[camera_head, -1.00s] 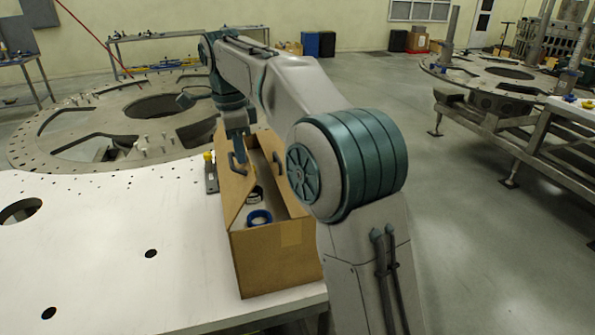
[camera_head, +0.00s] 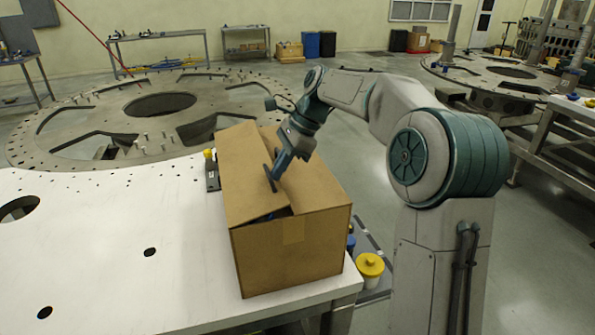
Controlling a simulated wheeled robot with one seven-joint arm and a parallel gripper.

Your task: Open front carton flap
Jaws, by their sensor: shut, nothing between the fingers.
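The brown cardboard carton (camera_head: 290,252) stands upright at the right front corner of the white plate. Its long left top flap (camera_head: 248,165) and right top flap (camera_head: 318,190) lie lowered over most of the opening. A narrow gap at the front left shows a bit of something blue inside. I cannot make out a separate front flap. My gripper (camera_head: 271,179) is shut and empty, tilted down over the seam between the long flaps. Whether it touches the cardboard is unclear.
The white plate (camera_head: 120,255) is clear left of the carton, apart from holes. A yellow-topped dark fixture (camera_head: 211,170) stands close to the carton's left side. A yellow-capped container (camera_head: 369,268) is at its right. A round turret plate (camera_head: 70,125) lies behind.

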